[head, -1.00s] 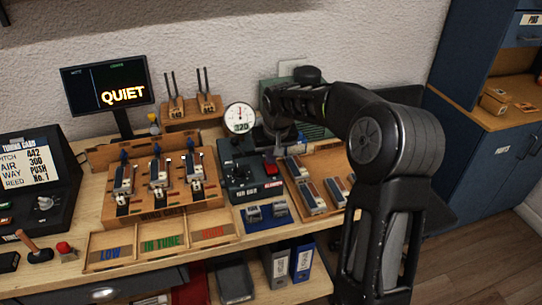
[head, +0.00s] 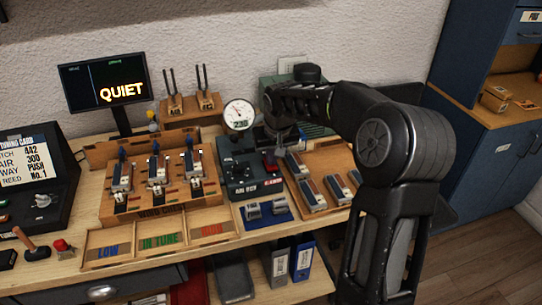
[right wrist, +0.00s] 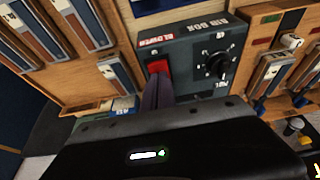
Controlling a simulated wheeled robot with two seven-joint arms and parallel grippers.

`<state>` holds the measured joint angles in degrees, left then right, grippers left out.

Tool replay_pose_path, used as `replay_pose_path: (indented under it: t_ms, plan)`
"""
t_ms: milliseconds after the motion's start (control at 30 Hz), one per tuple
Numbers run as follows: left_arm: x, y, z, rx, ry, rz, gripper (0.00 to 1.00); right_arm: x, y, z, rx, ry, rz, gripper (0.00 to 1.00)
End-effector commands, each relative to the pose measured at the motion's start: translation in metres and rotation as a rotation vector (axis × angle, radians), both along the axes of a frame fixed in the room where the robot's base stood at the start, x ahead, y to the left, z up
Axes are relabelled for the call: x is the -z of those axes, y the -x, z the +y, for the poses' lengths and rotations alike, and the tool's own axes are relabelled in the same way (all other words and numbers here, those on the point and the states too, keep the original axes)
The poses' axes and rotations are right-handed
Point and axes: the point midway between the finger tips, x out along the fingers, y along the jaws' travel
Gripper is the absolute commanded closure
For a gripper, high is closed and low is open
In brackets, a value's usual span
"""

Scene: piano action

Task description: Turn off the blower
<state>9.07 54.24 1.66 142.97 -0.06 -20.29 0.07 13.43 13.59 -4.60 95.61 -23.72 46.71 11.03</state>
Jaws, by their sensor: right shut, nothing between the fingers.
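The dark air box (head: 238,172) stands on the bench with a dial and a label reading BLOWER. In the right wrist view, the box (right wrist: 190,50) shows a red rocker switch (right wrist: 158,66) beside a black knob (right wrist: 217,66). My right gripper (right wrist: 158,95) is shut and empty, its fingertips at the lower edge of the red switch; I cannot tell if they press it. In the head view my right gripper (head: 270,158) is over the box's right side and largely hides the switch. A round gauge (head: 238,115) stands behind the box. My left gripper is not in view.
A wooden rack with several reed blocks (head: 150,215) is left of the box. A wooden tray with more blocks (head: 340,160) is to the right, close to my right arm. A monitor (head: 104,82) reads QUIET. A blue mat (head: 283,217) lies in front.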

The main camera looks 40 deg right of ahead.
Motion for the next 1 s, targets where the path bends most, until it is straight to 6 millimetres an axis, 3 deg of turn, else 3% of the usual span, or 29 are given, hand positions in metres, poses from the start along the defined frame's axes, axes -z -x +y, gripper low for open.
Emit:
replay_pose_path:
  t_ms: [167, 367, 567, 700, 1000]
  plan:
    - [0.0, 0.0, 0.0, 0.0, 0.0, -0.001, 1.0, 0.005, 0.003, 0.0, 0.001, -0.003, 0.014, 1.0]
    - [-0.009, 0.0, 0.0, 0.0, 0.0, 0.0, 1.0, -0.008, 0.002, 0.0, 0.0, -0.002, 0.011, 1.0]
    - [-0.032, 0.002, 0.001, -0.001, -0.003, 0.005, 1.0, -0.044, 0.001, -0.001, -0.002, 0.0, 0.003, 1.0]
    - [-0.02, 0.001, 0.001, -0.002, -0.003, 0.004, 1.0, -0.066, 0.009, 0.002, -0.002, 0.001, -0.004, 1.0]
    - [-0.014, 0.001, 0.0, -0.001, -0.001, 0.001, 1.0, -0.12, 0.027, 0.009, -0.002, 0.001, -0.003, 1.0]
